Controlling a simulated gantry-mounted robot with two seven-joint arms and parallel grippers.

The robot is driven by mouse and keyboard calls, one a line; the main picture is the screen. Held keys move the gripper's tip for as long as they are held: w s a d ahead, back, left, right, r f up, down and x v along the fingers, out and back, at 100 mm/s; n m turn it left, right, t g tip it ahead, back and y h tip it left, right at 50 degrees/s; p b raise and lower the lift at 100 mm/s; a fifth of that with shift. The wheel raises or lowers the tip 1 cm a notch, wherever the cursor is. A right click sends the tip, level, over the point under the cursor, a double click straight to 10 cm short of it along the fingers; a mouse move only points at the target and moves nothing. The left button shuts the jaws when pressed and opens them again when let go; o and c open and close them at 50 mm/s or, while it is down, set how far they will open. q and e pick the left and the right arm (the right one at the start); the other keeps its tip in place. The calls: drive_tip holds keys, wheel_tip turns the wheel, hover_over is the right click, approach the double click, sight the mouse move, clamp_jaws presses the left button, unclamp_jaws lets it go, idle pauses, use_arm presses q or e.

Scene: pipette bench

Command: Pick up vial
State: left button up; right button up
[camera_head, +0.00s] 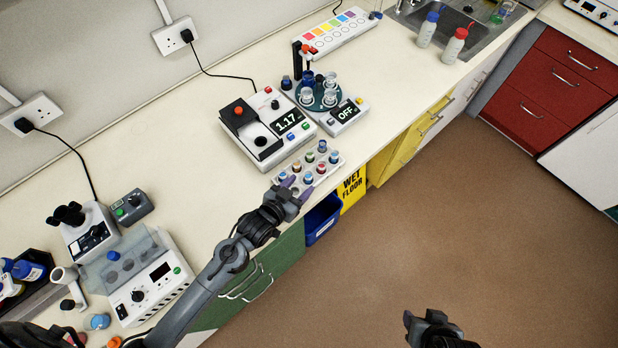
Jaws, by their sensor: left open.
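Several small vials with coloured caps stand in a pale rack (339,166) near the front edge of the bench. One vial (308,178) at the rack's near side is closest to my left gripper (298,187). The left gripper is open, its purple-tipped fingers apart at the near edge of the rack. I cannot tell whether a finger touches a vial. The near-left corner of the rack is partly hidden by the gripper. My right gripper (421,320) is low over the floor, far from the rack; its fingers are not clear.
A device reading 1.17 (262,140) and a device reading OFF (346,113) with a round vial holder stand just behind the rack. A blue bin (322,219) and a yellow wet-floor sign (352,188) are below the bench edge.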

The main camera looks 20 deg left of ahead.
sight(306, 177)
use_arm(q)
drive_tip(key=shift+a+x, duration=0.15)
drive_tip(key=shift+x, duration=1.25)
drive_tip(key=shift+a+x, duration=0.15)
drive_tip(key=shift+x, duration=1.2)
drive_tip(key=shift+w+d+f, duration=0.1)
drive_tip(key=shift+w+f, duration=0.05)
drive_tip(key=shift+w, duration=0.4)
drive_tip(key=shift+c, duration=0.3)
drive_tip(key=c, duration=1)
